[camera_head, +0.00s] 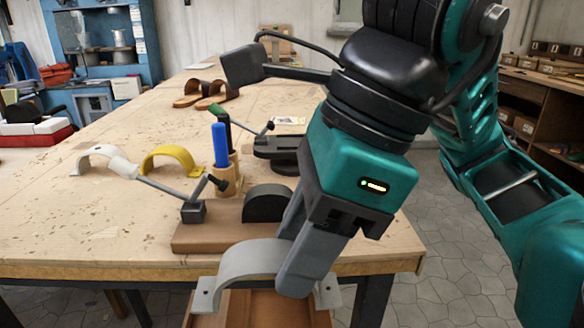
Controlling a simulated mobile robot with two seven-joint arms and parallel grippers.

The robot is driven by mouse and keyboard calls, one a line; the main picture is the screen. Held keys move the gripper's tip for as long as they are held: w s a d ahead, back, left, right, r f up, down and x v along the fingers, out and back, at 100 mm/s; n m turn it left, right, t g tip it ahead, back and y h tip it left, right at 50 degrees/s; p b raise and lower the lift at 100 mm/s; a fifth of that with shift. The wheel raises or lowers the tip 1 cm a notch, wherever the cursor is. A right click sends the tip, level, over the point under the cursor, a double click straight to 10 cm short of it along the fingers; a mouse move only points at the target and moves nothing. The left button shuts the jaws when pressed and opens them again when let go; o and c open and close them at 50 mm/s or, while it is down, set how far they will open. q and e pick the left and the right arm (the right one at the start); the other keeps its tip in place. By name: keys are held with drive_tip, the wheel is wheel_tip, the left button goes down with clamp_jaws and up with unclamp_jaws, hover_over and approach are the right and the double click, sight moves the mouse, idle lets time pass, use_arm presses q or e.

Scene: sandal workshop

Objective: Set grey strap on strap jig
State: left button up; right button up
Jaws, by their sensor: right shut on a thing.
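My right gripper (296,282) reaches down from the upper right and is shut on the grey strap (250,260). The strap is an arch with flat, holed end tabs. It is held in front of the table's near edge, its tabs hanging low. The strap jig has a brown wooden base (205,238) near the table's front edge. On it are a dark half-round form (265,204) and a lever clamp (193,210) with a white handle. The form looks bare; the gripper partly hides its right side and the base's right end. My left gripper is not in view.
A yellow strap (168,158) and a white strap (94,154) lie behind the jig at left. A wooden holder (225,179) with blue and green handles and a dark tool stand close behind it. Sandals (207,93) lie farther back. A brown wooden tray (262,310) is below the strap.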

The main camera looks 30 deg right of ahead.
sight(285, 191)
drive_tip(key=w+d+p, duration=0.1)
drive_tip(key=w+p, duration=0.1)
drive_tip(key=p, duration=0.1)
drive_tip(key=w+d+p, duration=0.2)
drive_tip(key=w+p, duration=0.1)
drive_tip(key=p, duration=0.1)
drive_tip(key=w+d+p, duration=0.2)
drive_tip(key=w+p, duration=0.1)
drive_tip(key=p, duration=0.1)
drive_tip(key=shift+w+d, duration=0.35)
drive_tip(key=shift+w, duration=0.25)
drive_tip(key=w+d, duration=0.2)
drive_tip(key=w, duration=0.1)
drive_tip(key=shift+f, duration=0.7)
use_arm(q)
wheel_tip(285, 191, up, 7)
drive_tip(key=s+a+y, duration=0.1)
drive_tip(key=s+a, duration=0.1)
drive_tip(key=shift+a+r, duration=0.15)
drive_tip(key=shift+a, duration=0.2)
use_arm(e)
drive_tip(key=shift+a+f, duration=0.1)
